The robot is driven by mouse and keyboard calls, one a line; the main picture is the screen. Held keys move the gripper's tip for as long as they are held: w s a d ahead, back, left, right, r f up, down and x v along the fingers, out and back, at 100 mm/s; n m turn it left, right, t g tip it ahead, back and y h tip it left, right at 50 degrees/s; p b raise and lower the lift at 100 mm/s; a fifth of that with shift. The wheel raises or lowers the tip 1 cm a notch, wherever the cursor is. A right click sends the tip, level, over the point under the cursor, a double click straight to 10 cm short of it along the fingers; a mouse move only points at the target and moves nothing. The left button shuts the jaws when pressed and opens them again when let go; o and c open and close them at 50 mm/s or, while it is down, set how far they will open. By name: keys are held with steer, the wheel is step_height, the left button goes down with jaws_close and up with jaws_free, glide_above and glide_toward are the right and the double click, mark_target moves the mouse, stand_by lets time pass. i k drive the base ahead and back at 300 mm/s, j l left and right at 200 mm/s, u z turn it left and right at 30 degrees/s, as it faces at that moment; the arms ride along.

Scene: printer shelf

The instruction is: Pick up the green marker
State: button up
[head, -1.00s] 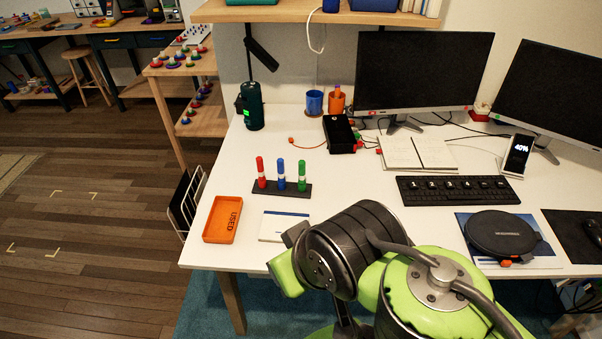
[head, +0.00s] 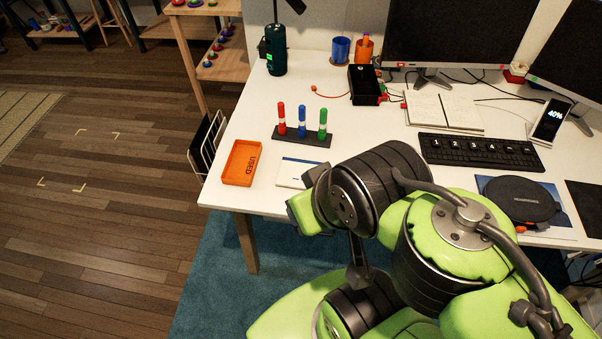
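The green marker (head: 322,123) stands upright at the right end of a dark holder (head: 301,138) on the white desk. A blue marker (head: 302,121) stands in the middle of the holder and a red marker (head: 282,118) at its left end. My arm rises in front of the desk, with its links at the lower right, near the desk's front edge. My gripper's fingers cannot be made out in the head view. Nothing blocks the view of the three markers.
An orange tray labelled USED (head: 241,163) lies left of the holder, with a white notepad (head: 301,173) in front. A black box (head: 364,86), blue cup (head: 340,50) and orange cup (head: 364,49) stand behind. A keyboard (head: 478,152) lies right. Desk around the holder is clear.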

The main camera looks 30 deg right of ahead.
mark_target(322, 123)
steer(key=i+l+u, duration=0.1)
steer(key=u, duration=0.4)
steer(key=l+u, duration=0.25)
steer(key=u, duration=0.25)
steer(key=i+l+u, duration=0.1)
steer(key=l+u, duration=0.15)
steer(key=u, duration=0.2)
steer(key=l+u, duration=0.25)
steer(key=u, duration=0.25)
